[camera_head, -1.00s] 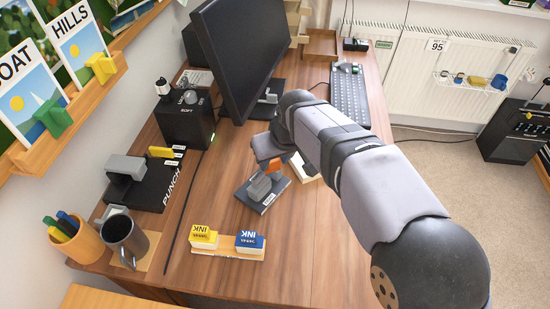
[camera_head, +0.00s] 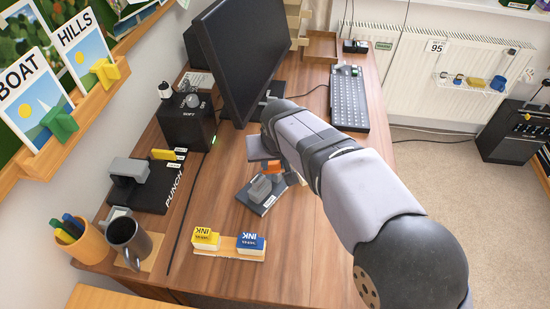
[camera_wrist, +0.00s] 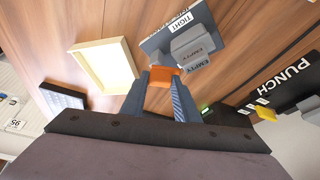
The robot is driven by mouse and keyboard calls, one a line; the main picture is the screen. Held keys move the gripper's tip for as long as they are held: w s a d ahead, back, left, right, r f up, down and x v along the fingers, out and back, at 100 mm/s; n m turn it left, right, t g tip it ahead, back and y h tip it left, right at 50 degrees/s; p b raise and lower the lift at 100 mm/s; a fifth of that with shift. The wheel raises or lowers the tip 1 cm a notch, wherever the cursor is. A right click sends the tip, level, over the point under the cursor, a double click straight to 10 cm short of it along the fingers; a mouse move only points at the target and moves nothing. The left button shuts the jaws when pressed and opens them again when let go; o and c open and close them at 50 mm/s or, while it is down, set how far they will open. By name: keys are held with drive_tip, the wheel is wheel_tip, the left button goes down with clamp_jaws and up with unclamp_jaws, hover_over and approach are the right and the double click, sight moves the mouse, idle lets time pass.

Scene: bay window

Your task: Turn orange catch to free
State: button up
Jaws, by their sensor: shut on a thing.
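The orange catch (camera_wrist: 161,92) is a small block between the fingertips of my gripper (camera_wrist: 162,78) in the wrist view. The jaws are shut on it. In the head view the orange catch (camera_head: 273,167) shows beside the end of my arm, just behind a grey block. That grey block (camera_wrist: 194,42) carries labels reading EMPTY and stands on a dark plate (camera_wrist: 158,42) with a label reading TIGHT. The plate (camera_head: 248,202) lies on the desk in front of the monitor. The catch's lower part is hidden by the fingers.
A black punch (camera_head: 150,195) stands to the left, with yellow and blue ink blocks (camera_head: 250,241) in front. The monitor (camera_head: 240,55) rises behind my arm. A pale open tray (camera_wrist: 107,65) lies close to my gripper. A keyboard (camera_head: 349,102) is at the back right.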

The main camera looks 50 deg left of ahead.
sight(267, 180)
drive_tip(key=m, duration=0.1)
drive_tip(key=m+t+h+p, duration=0.1)
drive_tip(key=m, duration=0.1)
drive_tip(key=m+p, duration=0.1)
drive_tip(key=m, duration=0.1)
drive_tip(key=shift+a+r, duration=0.15)
drive_tip(key=shift+a, duration=0.15)
drive_tip(key=shift+a+m+t+h+p, duration=0.15)
drive_tip(key=shift+m+h+p, duration=0.3)
drive_tip(key=shift+m, duration=0.5)
drive_tip(key=shift+m+t+h+p, duration=0.25)
drive_tip(key=shift+m+h+p, duration=0.2)
drive_tip(key=shift+m, duration=0.5)
drive_tip(key=shift+w, duration=0.1)
drive_tip(key=o, duration=0.8)
drive_tip(key=shift+c, duration=0.2)
drive_tip(key=v, duration=0.7)
drive_tip(key=shift+b, duration=0.4)
